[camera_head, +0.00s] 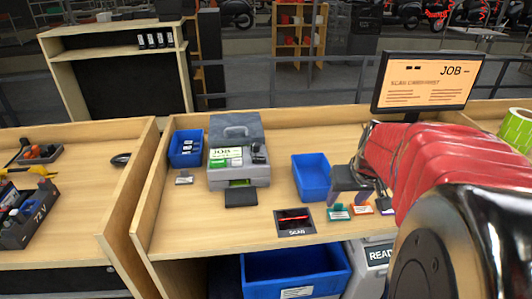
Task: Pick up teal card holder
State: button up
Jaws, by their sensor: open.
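A teal card holder (338,213) lies flat near the front edge of the wooden desk, the leftmost in a short row. An orange card holder (361,209) lies just to its right, and a dark card holder (385,206) is right of that, partly close to my arm. My gripper (349,198) is open and empty, its fingers pointing down just behind and above the teal and orange holders. It appears apart from the teal holder, though the exact height is hard to tell. My red-sleeved arm hides the desk to the right.
A scan pad (294,221) with a red line lies left of the teal holder. A blue bin (311,177) stands behind it, and a grey printer-like machine (238,168) is farther left. A monitor (427,82) stands at the back right. A larger blue bin (296,273) sits below the desk edge.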

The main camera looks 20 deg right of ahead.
aim_at(339, 208)
jog(key=shift+x, duration=2.6)
jog(key=shift+c, duration=0.3)
jog(key=c, duration=0.6)
jog(key=shift+c, duration=0.2)
notch_tip(339, 208, up, 10)
jog(key=shift+a, duration=0.1)
